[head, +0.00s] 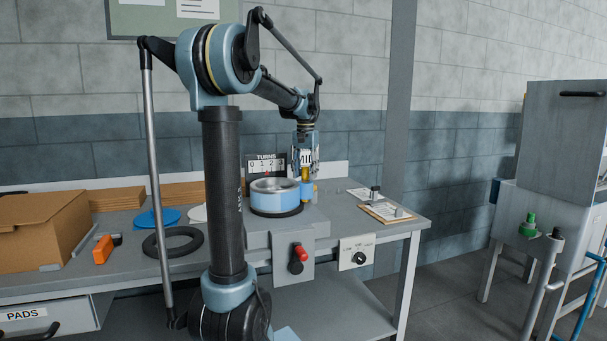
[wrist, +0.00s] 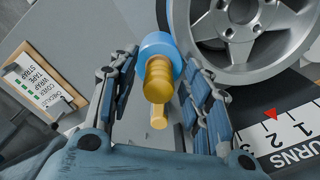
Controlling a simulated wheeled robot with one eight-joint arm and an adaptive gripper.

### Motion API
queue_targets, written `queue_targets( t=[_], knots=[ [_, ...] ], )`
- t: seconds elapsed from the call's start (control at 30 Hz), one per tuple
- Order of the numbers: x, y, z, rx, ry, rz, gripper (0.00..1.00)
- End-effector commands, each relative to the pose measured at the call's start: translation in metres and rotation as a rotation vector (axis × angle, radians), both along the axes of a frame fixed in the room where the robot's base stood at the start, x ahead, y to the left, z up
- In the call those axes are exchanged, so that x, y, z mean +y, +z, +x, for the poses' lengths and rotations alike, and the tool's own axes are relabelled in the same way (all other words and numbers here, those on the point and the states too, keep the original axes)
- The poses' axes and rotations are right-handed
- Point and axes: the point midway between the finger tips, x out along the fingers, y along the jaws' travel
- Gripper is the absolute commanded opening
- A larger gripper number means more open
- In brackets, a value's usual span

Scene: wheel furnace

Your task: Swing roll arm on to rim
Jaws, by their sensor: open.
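The roll arm's brass handle (wrist: 158,80) stands above a blue roll (wrist: 158,44) in the wrist view. The handle (head: 305,175) and roll also show small in the head view, right of the wheel. The wheel's silver rim (wrist: 245,30) lies close beside the roll; whether they touch I cannot tell. The arm's pivot is hidden.
A clipboard (head: 388,212) lies to the right. A red-knobbed lever (head: 297,260) and a dial plate (head: 357,252) are at the bench front. A cardboard box (head: 40,228) is left.

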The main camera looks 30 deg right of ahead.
Motion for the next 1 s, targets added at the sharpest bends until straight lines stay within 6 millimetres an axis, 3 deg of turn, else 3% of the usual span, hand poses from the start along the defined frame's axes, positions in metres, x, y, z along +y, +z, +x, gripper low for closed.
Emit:
queue_targets(
  t=[0.23, 0.4, 0.43, 1.0],
  knots=[
    [-0.0001, -0.0004, 0.0001, 0.000, 0.000, 0.000, 0.42],
    [-0.0001, -0.0003, 0.0001, 0.000, 0.000, 0.000, 0.04],
    [-0.0001, -0.0003, 0.0001, 0.000, 0.000, 0.000, 0.00],
    [-0.0059, -0.0002, -0.0058, 0.000, 0.051, 0.001, 0.00]
  ],
)
